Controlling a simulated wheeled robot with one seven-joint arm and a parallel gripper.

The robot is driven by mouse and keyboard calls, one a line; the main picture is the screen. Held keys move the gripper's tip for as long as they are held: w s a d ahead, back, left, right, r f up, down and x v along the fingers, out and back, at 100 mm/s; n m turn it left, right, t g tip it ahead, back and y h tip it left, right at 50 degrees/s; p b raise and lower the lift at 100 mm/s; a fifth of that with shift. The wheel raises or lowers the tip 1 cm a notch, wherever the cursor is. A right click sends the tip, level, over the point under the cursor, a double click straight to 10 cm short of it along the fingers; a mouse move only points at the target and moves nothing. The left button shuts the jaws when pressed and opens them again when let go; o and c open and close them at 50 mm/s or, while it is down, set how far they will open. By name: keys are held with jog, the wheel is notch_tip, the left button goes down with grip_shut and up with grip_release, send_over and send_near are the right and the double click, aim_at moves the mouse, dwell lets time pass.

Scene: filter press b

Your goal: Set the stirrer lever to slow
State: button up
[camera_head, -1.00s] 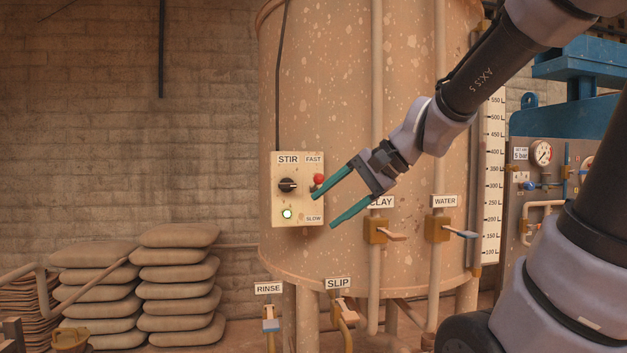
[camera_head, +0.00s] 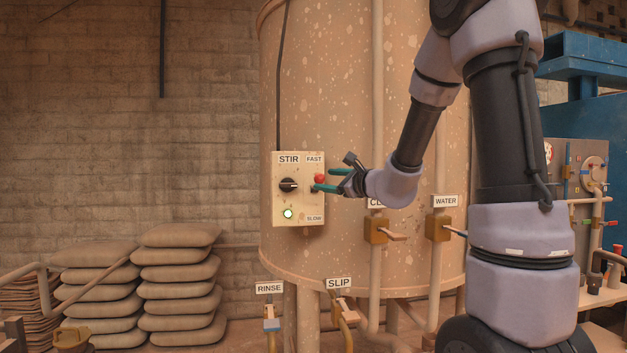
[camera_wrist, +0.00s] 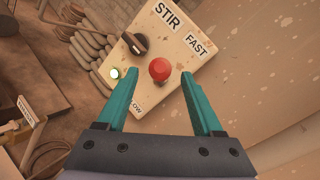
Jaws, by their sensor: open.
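The stirrer lever (camera_head: 319,180) with its red knob is on the right side of the cream STIR box (camera_head: 284,212), at the end by the FAST label (camera_head: 314,159). The SLOW label (camera_head: 314,218) is at the lower end. In the wrist view the red knob (camera_wrist: 160,69) lies between the two teal fingers, a little beyond their tips. My gripper (camera_head: 325,180) is open and empty in front of the box's right side. The wrist view shows my gripper (camera_wrist: 158,82) spread on either side of the knob. I cannot tell whether a finger touches it.
A black rotary switch (camera_head: 288,185) and a lit green lamp (camera_head: 287,213) are on the same box. The CLAY valve (camera_head: 378,231) and WATER valve (camera_head: 440,229) stick out at the right. RINSE (camera_head: 270,318) and SLIP (camera_head: 343,309) valves are below. Stacked sacks (camera_head: 178,284) stand left.

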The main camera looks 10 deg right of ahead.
jog(key=x, duration=0.7)
grip_shut()
dwell(1.3)
